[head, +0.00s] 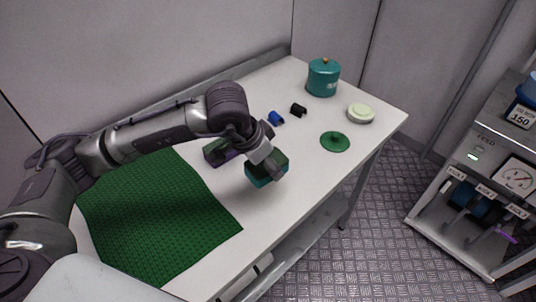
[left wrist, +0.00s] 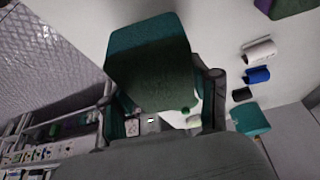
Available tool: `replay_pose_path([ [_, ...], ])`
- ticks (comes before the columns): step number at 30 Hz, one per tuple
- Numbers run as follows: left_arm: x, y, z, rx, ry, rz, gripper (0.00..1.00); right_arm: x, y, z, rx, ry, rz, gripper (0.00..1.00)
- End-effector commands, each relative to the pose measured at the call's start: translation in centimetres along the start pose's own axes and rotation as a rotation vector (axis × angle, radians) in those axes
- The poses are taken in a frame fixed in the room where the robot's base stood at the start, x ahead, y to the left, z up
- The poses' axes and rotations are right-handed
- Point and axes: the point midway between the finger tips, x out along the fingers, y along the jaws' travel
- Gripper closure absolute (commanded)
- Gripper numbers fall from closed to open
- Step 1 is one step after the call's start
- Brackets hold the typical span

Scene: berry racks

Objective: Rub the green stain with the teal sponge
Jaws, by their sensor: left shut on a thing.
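The teal sponge (head: 266,173), a block with a dark green face, is held above the white table. My left gripper (head: 268,158) is shut on it. In the left wrist view the sponge (left wrist: 150,62) sits between the two fingers and covers much of the view. The green stain (head: 335,142) is a flat round patch on the table, to the right of the sponge and apart from it. In the left wrist view the stain is mostly hidden or cannot be made out. My right gripper is not in view.
A green and purple sponge (head: 220,152) lies behind my gripper. A dark green mat (head: 155,220) covers the left of the table (head: 300,190). A blue roll (head: 276,118), black roll (head: 298,110), teal pot (head: 323,77) and pale round dish (head: 360,113) stand toward the back, near the stain.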

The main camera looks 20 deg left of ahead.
Motion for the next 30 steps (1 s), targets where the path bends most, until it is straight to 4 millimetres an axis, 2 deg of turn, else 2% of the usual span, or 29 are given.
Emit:
replay_pose_path([
  [3,-1.2,0.0,-0.5,-0.004,0.001,-0.002,0.77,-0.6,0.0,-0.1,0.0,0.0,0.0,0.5],
  [7,-1.8,0.0,-0.7,-0.008,0.0,-0.003,0.77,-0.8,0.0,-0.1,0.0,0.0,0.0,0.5],
  [24,-1.8,0.0,-0.7,-0.012,0.0,-0.005,0.77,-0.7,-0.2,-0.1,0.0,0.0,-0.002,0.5],
  [26,-2.0,0.0,-0.5,-0.033,-0.003,-0.014,0.77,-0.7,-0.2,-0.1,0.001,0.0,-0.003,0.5],
  [30,-2.9,-0.2,0.6,-0.186,-0.02,-0.077,0.77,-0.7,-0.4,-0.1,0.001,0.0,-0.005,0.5],
])
